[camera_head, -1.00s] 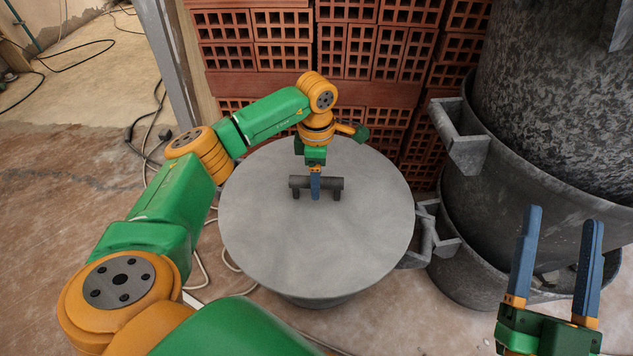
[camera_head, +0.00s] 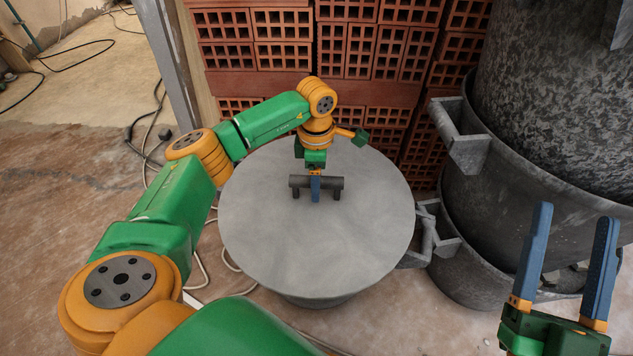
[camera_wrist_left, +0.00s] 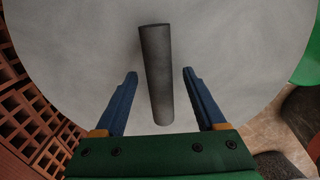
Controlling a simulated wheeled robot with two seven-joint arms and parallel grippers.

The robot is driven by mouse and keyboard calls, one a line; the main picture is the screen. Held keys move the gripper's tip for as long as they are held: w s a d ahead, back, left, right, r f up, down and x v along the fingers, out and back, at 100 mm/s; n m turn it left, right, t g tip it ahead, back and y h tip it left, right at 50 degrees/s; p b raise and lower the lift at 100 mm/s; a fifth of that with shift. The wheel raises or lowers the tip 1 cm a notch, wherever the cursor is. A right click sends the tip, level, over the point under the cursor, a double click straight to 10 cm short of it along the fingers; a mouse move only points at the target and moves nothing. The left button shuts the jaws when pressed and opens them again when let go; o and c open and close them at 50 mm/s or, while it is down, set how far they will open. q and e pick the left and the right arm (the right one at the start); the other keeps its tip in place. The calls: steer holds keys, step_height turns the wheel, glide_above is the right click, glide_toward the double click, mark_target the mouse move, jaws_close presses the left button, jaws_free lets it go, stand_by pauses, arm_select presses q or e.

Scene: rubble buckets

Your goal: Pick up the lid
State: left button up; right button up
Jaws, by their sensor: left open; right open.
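The lid (camera_head: 330,240) is a round grey disc lying flat on top of a bucket, with a dark grey bar handle on two short posts. The handle (camera_head: 331,183) sits near the lid's middle. My left gripper (camera_head: 315,195) points down at the handle. In the left wrist view the left gripper (camera_wrist_left: 160,75) is open, with one blue finger on each side of the handle (camera_wrist_left: 156,75) and a gap visible on both sides. My right gripper (camera_head: 576,215) is open and empty at the lower right, away from the lid.
Large dark grey buckets (camera_head: 545,215) stand stacked at the right, with bracket handles (camera_head: 460,140) close to the lid. A stack of red hollow bricks (camera_head: 375,50) stands behind. Cables (camera_head: 148,135) lie on the floor at the left.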

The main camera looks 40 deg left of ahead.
arm_select(q)
jaws_close()
stand_by(1.4)
